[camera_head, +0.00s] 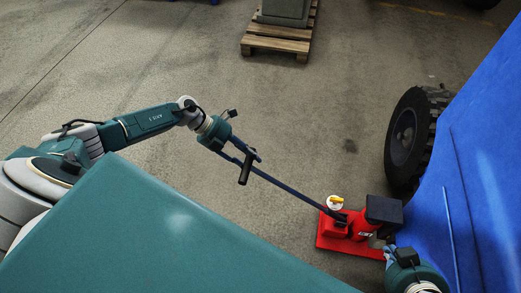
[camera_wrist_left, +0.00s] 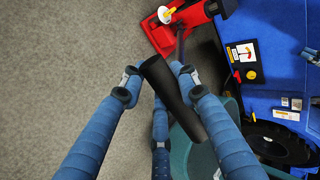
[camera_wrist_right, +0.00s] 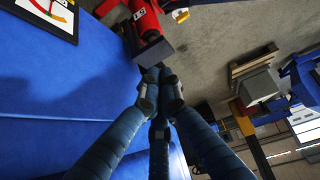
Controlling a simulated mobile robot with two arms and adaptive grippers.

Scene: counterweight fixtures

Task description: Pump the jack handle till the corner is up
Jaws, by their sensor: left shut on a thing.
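The red jack (camera_head: 330,241) sits on the floor beside the blue machine (camera_head: 487,150), with a black block (camera_head: 384,209) at its top. Its long dark handle (camera_head: 290,188) slopes up to the left and ends in a black crosswise grip (camera_head: 245,172). My left gripper (camera_head: 252,154) is shut on this grip; in the left wrist view its fingers lie on both sides of the black grip (camera_wrist_left: 173,90). My right gripper (camera_head: 390,250) is low beside the jack, by the machine. In the right wrist view its fingertips (camera_wrist_right: 156,73) are together, just below the block (camera_wrist_right: 153,51), with nothing visible between them.
A black tyre (camera_head: 405,135) stands behind the jack, close to the machine. A wooden pallet (camera_head: 275,44) with a grey block (camera_head: 284,10) is at the back. A white disc with a yellow piece (camera_head: 336,200) is by the jack. The floor left of the handle is clear.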

